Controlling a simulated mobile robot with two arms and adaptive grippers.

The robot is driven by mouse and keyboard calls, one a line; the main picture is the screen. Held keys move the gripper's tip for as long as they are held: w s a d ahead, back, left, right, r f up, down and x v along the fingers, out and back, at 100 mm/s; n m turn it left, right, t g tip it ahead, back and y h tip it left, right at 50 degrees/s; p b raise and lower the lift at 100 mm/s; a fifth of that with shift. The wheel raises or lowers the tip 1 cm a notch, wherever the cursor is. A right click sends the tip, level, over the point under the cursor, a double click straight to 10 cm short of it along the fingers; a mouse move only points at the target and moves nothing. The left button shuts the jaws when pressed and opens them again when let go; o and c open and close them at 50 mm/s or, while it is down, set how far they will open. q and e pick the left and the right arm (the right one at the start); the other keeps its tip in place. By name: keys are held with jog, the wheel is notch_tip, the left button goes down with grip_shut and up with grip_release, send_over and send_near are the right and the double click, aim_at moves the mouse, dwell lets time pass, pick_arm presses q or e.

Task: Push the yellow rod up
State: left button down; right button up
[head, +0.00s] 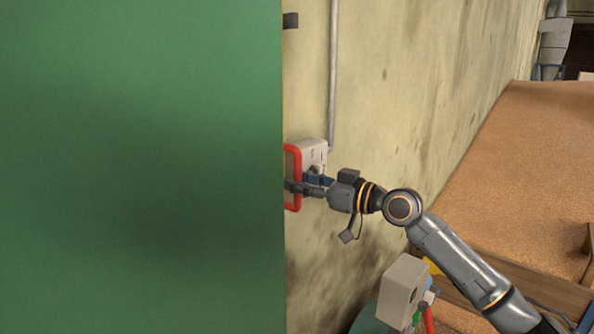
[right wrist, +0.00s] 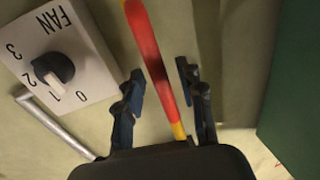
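A rod (right wrist: 153,65), mostly red with yellow at its lower end and a yellowish tip at the top edge, runs through the right wrist view. My right gripper (right wrist: 161,82) has its two fingers apart, one on each side of the rod, with gaps visible. In the head view my right gripper (head: 308,187) is at the wall beside a red bracket-shaped piece (head: 297,178), partly hidden by a green panel. I cannot tell whether this piece is the same rod. My left gripper does not show.
A white FAN switch box (right wrist: 58,55) with a dark knob is close beside the gripper; it also shows on the wall in the head view (head: 314,153). A large green panel (head: 140,170) blocks the left. A brown sloped surface (head: 520,170) lies right.

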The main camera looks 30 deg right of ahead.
jog(key=shift+w+a, duration=0.2)
jog(key=shift+w, duration=0.15)
jog(key=shift+c, duration=0.2)
grip_shut()
jog(key=r+p, duration=0.2)
jog(key=r, duration=0.2)
jog(key=r+p, duration=0.2)
jog(key=r, duration=0.2)
jog(key=r+p, duration=0.2)
jog(key=r, duration=0.2)
jog(key=shift+w+r+p, duration=0.25)
jog(key=shift+r+p, duration=0.15)
